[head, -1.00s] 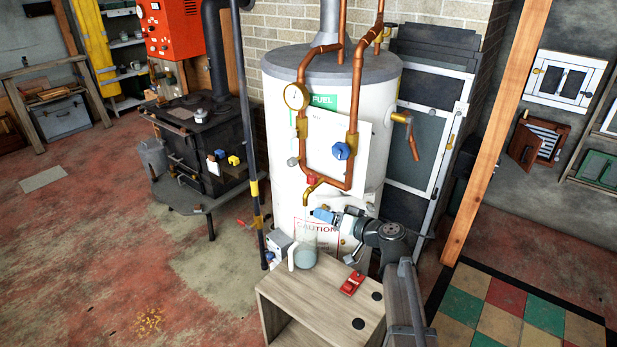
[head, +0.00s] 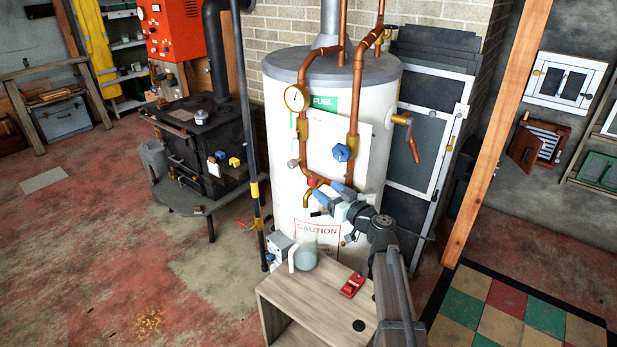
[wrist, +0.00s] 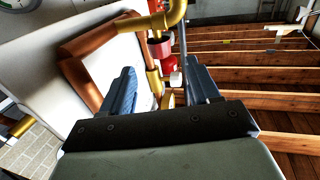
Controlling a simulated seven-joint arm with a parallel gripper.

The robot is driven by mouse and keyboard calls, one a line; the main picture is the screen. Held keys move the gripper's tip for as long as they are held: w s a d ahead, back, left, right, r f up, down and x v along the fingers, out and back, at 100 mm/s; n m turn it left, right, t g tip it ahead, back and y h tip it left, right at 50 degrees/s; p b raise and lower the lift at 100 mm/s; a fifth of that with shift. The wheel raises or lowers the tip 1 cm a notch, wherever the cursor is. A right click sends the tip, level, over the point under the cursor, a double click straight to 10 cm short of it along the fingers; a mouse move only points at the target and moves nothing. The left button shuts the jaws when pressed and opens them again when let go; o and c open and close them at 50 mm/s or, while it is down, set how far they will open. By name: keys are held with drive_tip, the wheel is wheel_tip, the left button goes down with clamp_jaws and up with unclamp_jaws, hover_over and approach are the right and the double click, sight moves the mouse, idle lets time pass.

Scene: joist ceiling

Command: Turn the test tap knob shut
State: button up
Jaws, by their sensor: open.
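The small red knob (head: 311,181) sits on the brass tap (head: 308,197) at the bottom of the copper pipe loop, on the front of the white tank (head: 285,140). In the wrist view the red knob (wrist: 160,47) shows beyond the fingers, roughly in line with the gap between them. My gripper (head: 328,194) is just right of the tap and partly covers the pipe there. In the wrist view my gripper (wrist: 163,88) has its two blue fingers apart, with nothing held between them. Whether a finger touches the tap cannot be told.
A blue valve knob (head: 341,152) is just above my gripper on the right pipe. A clear jug (head: 306,258) and a red object (head: 352,285) stand on the wooden box (head: 310,300) below. A dark upright pole (head: 259,215) stands left of the tank.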

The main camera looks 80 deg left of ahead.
sight(309, 177)
drive_tip(key=x, duration=1)
drive_tip(key=shift+c, duration=0.2)
drive_tip(key=c, duration=0.9)
